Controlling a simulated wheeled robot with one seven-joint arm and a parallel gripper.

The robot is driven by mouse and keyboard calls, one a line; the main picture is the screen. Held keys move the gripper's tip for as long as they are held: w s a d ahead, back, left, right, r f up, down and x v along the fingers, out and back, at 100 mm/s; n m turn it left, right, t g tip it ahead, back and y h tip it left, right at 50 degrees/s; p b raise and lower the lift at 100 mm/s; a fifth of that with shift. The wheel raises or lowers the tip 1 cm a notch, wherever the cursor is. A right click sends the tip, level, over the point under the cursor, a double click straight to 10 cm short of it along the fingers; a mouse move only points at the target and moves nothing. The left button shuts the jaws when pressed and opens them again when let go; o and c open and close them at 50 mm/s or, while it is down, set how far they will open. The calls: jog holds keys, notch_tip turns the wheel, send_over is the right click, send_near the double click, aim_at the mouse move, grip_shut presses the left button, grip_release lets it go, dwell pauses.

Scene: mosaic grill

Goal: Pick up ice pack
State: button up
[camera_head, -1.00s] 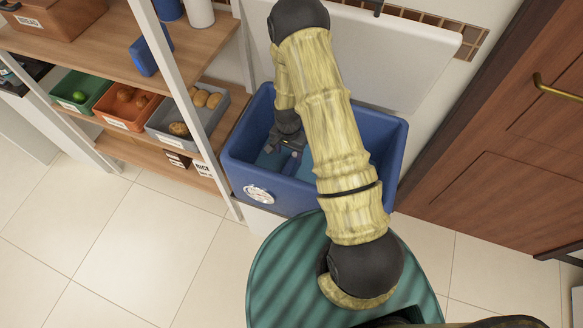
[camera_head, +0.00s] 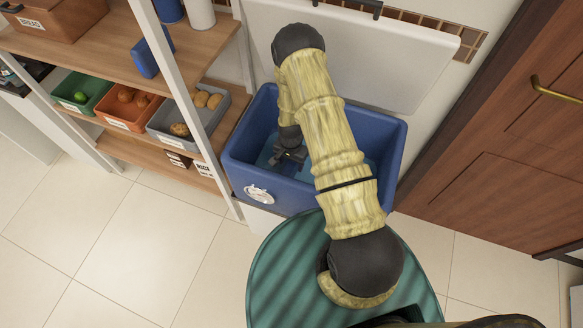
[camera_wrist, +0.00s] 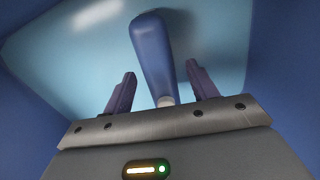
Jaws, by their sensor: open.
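A blue, rounded, elongated object with a pale narrow end, which looks like the ice pack (camera_wrist: 153,50), shows in the wrist view. It stands out from the light-blue bottom of the blue cooler box (camera_head: 270,190). My gripper (camera_wrist: 160,72) is open, one dark finger on each side of the object. The pale end points toward my palm. Gaps show between the object and both fingers. In the head view my gripper (camera_head: 290,154) is down inside the cooler, and the ice pack cannot be made out there.
The cooler's walls surround my gripper, and its white lid (camera_head: 400,60) stands open behind. A wooden shelf (camera_head: 110,45) at the left holds produce bins (camera_head: 172,125) and a blue item (camera_head: 145,58). A brown door (camera_head: 500,140) is at the right. The tiled floor (camera_head: 130,250) at left is clear.

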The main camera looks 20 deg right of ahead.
jog(key=shift+f, duration=0.45)
grip_shut()
jog(key=shift+r, duration=0.2)
notch_tip(320, 180, up, 10)
jog(key=shift+f+b, duration=0.1)
jog(key=shift+b, duration=0.3)
dwell(0.7)
